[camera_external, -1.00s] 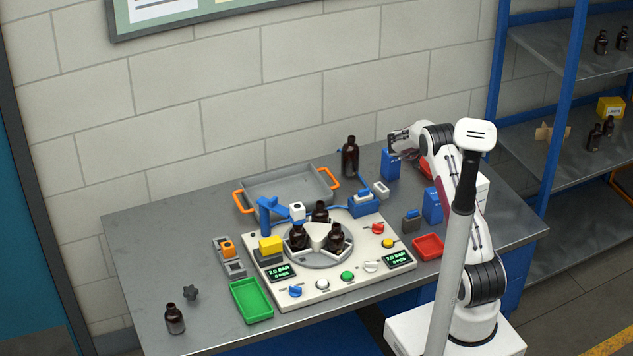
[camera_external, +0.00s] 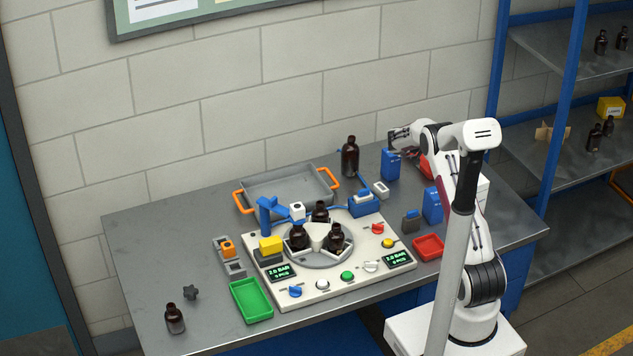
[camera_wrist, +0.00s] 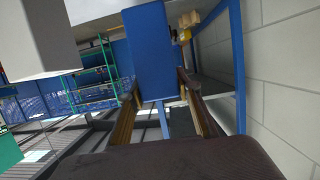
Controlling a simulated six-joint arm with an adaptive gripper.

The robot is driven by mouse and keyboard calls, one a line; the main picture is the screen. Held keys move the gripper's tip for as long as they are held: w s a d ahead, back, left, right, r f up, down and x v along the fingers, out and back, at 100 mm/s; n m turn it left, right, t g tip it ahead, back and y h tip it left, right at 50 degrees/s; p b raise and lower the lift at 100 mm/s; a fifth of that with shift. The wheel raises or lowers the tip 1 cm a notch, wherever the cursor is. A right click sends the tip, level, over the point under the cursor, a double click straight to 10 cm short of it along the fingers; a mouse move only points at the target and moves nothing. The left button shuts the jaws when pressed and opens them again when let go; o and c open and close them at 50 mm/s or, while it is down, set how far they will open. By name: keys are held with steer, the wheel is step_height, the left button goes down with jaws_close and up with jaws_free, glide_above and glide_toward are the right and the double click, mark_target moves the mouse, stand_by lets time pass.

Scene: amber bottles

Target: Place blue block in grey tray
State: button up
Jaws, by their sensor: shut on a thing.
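My gripper (camera_wrist: 163,108) is shut on the blue block (camera_wrist: 150,50), which stands between the two fingers in the wrist view. In the external view my gripper (camera_external: 400,140) is at the back right of the table, left of my wrist. An upright blue piece (camera_external: 390,164) shows just below it there; I cannot tell from this view how the fingers meet it. The grey tray (camera_external: 285,186), with orange handles, lies at the back of the table, left of my gripper. It looks empty.
A tall amber bottle (camera_external: 350,157) stands between the tray and my gripper. A white machine panel (camera_external: 318,287) with a bottle carousel and a blue post (camera_external: 265,216) is in front of the tray. Another blue piece (camera_external: 432,205) and a red tray (camera_external: 429,247) are at the right.

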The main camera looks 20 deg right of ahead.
steer(key=shift+w+a, duration=0.25)
steer(key=shift+a, duration=0.15)
steer(key=w+a+r+n+t+y, duration=0.35)
steer(key=w+a, duration=0.35)
steer(key=a, duration=0.3)
steer(key=w+a+r+n+t+y, duration=0.2)
steer(key=w+a+r+n+t, duration=0.25)
steer(key=w+a, duration=0.5)
steer(key=w+a+r+n+t+y, duration=0.35)
steer(key=w+a+n+t, duration=0.2)
steer(key=a, duration=0.65)
steer(key=w+a+f+n+t+y, duration=0.15)
steer(key=a+n+y, duration=0.45)
steer(key=a, duration=0.9)
steer(key=s+a+f+n+g+y, duration=0.1)
steer(key=s+a+f+n+y, duration=0.2)
steer(key=a+f, duration=0.5)
steer(key=shift+s+a+f+g+y, duration=0.35)
steer(key=shift+s+f+y, duration=0.2)
steer(key=shift+y, duration=0.65)
